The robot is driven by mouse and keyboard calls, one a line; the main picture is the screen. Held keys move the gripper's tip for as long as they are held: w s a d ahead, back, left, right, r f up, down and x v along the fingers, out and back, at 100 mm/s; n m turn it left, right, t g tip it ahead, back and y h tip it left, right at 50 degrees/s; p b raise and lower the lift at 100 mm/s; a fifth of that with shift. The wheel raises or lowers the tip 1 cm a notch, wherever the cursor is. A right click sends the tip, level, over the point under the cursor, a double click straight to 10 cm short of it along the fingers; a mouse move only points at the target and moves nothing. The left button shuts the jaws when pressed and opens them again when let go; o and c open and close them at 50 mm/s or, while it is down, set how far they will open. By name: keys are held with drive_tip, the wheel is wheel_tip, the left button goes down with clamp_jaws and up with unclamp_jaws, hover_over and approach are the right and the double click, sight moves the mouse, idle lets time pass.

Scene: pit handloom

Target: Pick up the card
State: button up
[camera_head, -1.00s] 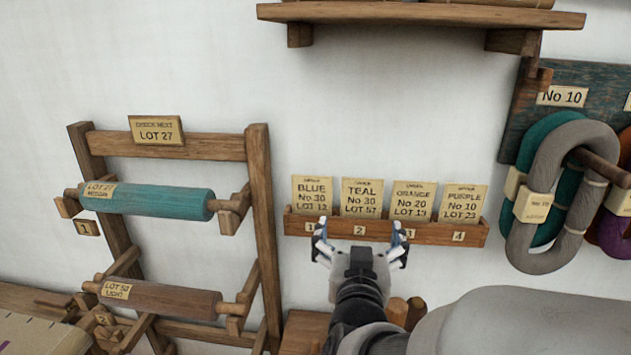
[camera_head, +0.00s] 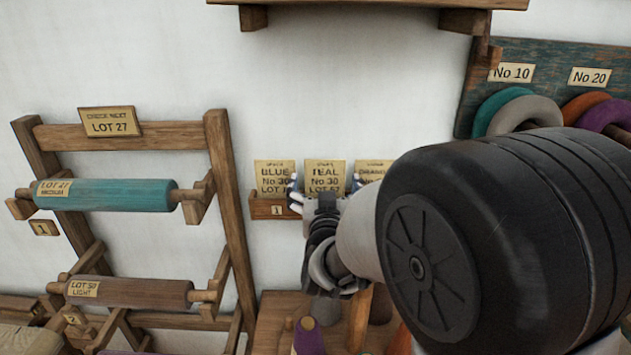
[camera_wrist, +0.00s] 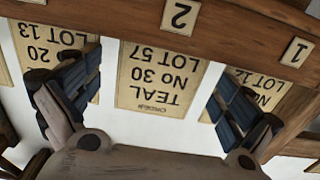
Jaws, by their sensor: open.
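The cards stand in a row in a narrow wooden rack (camera_head: 257,207) on the white wall. The TEAL No 30 LOT 57 card (camera_head: 325,177) is in slot 2; it shows upside down in the wrist view (camera_wrist: 157,75). The BLUE No 30 card (camera_head: 272,176) is left of it in the head view, and the ORANGE card (camera_head: 369,167) is right of it, partly hidden by my arm. My gripper (camera_wrist: 155,92) is open and empty, with its fingers on either side of the TEAL card. Contact with the card cannot be told.
A wooden stand (camera_head: 218,160) with a teal roller (camera_head: 105,195) and a brown roller (camera_head: 130,292) is at the left. A shelf (camera_head: 350,3) is above. Yarn hanks (camera_head: 527,112) hang at the right. Bobbins, including a purple one (camera_head: 307,335), stand below.

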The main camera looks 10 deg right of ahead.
drive_tip(key=shift+c, duration=0.4)
drive_tip(key=c, duration=0.9)
drive_tip(key=shift+c, duration=0.2)
